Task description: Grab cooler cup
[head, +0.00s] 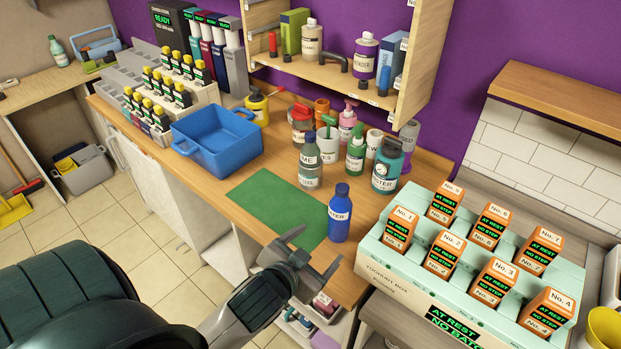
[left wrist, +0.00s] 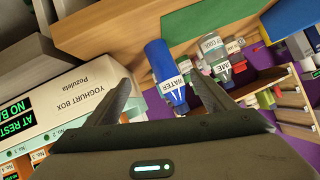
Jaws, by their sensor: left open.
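No cup labelled as a cooler cup can be read. A squat teal vessel (head: 387,168) with a dark lid and a partly readable label stands at the back right of the wooden counter. A blue bottle labelled WATER (head: 340,214) stands upright nearer the front edge; it also shows in the left wrist view (left wrist: 170,85). My left gripper (head: 319,248) is open and empty at the counter's front edge. Its fingers point toward the blue bottle, apart from it. In the left wrist view the bottle appears between the fingertips (left wrist: 160,90). My right gripper is not in view.
A grey-green bottle (head: 310,165) stands left of the blue one, with several bottles and jars behind. A green mat (head: 270,205) lies bare on the counter. A blue tub (head: 215,140) is at left. The pale yoghurt box (head: 395,262) stands close on the right.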

